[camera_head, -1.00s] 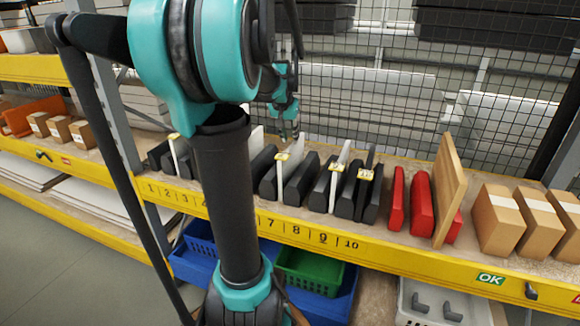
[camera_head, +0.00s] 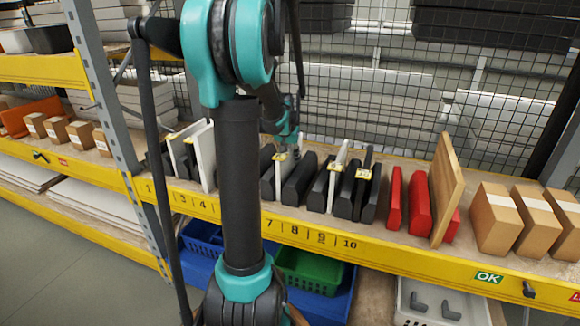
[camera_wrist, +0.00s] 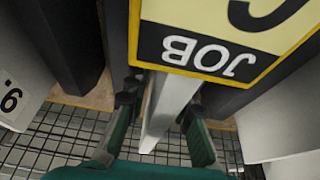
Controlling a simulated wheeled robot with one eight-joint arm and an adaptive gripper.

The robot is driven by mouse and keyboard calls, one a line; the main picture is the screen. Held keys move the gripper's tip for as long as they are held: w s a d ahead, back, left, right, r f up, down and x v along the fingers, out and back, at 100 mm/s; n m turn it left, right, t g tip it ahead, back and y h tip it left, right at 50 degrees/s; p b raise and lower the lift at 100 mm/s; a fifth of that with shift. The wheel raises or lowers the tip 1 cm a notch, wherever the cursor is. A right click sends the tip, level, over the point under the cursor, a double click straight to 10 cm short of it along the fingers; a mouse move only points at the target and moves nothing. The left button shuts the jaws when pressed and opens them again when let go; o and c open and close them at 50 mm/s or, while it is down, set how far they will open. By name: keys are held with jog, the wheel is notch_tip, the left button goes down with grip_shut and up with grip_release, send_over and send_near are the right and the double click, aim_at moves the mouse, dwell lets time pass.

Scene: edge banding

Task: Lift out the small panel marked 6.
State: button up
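A thin white panel (camera_head: 281,180) stands upright on the yellow-edged shelf, with a yellow tag on its upper part. In the wrist view this white panel (camera_wrist: 170,108) runs between my fingers, under a tag (camera_wrist: 205,50) reading JOB upside down. The tag's number is cut off by the frame edge. My gripper (camera_wrist: 160,112) is open, one finger on each side of the panel; contact is unclear. In the head view my gripper (camera_head: 290,138) is just above the panel, and my arm hides the shelf numbers near 5 and 6.
Dark blocks (camera_head: 298,180) stand close on both sides. White panels (camera_head: 203,155) stand to the left, more tagged panels to the right. Red blocks (camera_head: 420,203), a wooden board (camera_head: 445,190) and cardboard boxes (camera_head: 497,220) stand farther right. Wire mesh (camera_head: 400,100) is behind.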

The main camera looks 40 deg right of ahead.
grip_shut()
dwell(0.5)
